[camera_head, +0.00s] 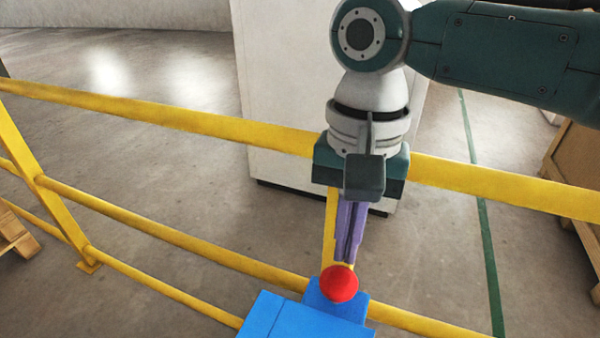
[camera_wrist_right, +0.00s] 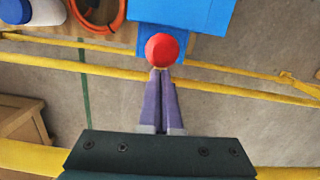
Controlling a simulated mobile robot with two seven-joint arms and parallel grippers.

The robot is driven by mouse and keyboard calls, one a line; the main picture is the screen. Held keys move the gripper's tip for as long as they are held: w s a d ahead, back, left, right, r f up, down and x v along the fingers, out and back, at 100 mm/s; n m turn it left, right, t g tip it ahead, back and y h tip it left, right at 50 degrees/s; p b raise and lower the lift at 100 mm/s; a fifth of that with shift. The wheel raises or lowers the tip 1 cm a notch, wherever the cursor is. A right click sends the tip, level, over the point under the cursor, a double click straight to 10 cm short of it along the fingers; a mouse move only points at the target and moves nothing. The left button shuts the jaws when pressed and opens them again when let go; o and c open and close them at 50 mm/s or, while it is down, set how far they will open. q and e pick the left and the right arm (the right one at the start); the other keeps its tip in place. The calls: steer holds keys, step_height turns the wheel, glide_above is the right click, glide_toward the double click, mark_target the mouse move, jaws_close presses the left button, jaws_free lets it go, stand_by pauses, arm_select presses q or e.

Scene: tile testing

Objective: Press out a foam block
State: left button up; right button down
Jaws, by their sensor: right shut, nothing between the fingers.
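A red round button (camera_head: 339,284) sits on a blue machine (camera_head: 300,318) at the bottom of the head view. In the right wrist view the button (camera_wrist_right: 162,50) stands in front of the blue body (camera_wrist_right: 182,14). My right gripper (camera_head: 346,262) has purple fingers pressed together, with nothing between them. Its tips point down at the button and end right at its edge. I cannot tell whether they touch it. In the wrist view the closed fingertips (camera_wrist_right: 160,72) meet the button's near edge. No foam block is visible. My left gripper is out of view.
Yellow railings (camera_head: 190,243) run across behind the machine. A white cabinet (camera_head: 285,100) stands beyond them. A wooden crate (camera_head: 575,165) is at the right. In the wrist view, an orange ring (camera_wrist_right: 97,25) and a white-and-blue container (camera_wrist_right: 45,12) lie near the top left.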

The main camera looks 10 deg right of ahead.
steer(key=shift+r, duration=0.1)
step_height(320, 180, up, 10)
steer(key=w+p, duration=0.1)
steer(key=shift+d, duration=0.3)
stand_by(1.2)
